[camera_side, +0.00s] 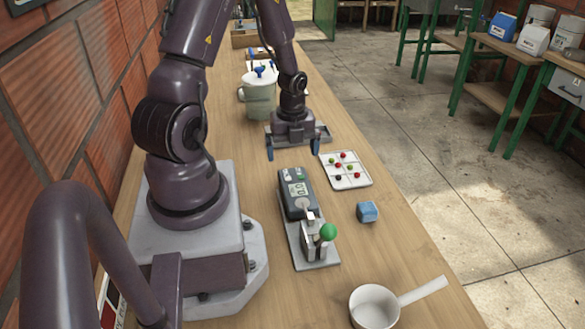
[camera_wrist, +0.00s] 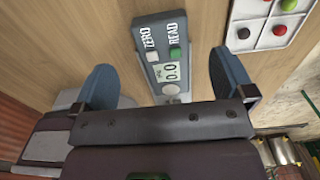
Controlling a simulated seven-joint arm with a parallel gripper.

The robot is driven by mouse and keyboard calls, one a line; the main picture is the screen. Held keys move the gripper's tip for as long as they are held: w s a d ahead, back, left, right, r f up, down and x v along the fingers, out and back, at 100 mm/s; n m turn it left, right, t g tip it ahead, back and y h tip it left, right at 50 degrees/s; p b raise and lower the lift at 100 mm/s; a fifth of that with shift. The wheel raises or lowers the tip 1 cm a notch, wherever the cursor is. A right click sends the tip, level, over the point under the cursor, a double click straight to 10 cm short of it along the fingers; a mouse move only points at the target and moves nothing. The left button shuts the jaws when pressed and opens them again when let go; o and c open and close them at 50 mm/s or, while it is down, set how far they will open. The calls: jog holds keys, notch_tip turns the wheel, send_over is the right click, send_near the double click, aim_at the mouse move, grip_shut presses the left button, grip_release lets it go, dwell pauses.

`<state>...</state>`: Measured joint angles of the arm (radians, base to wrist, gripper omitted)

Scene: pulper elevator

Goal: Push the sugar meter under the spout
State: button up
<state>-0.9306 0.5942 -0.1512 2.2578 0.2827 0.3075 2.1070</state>
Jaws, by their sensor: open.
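The sugar meter (camera_side: 293,190) is a dark grey box with a pale display and buttons, lying on the table. In the wrist view the meter (camera_wrist: 163,46) shows ZERO and READ labels, a display reading 0.0, and lies between the two fingers in the picture. A metal stand (camera_side: 309,241) with a green knob is at the meter's near end; I take it to carry the spout, whose outlet I cannot make out. My gripper (camera_side: 294,149) is open and empty, pointing down, just beyond the meter's far end. Its blue fingertips appear apart from the meter.
A white tray (camera_side: 346,181) with red, green and dark berries lies right of the meter. A blue cube (camera_side: 367,212) and a white handled pan (camera_side: 374,306) are nearer. A pale green jug (camera_side: 259,97) stands behind my gripper. Bare table lies around the cube.

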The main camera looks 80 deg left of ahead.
aim_at(293, 172)
notch_tip(293, 172, down, 7)
jog(key=shift+f, duration=0.15)
dwell(0.4)
jog(key=c, duration=1)
jog(key=o, duration=1)
notch_tip(293, 172, up, 13)
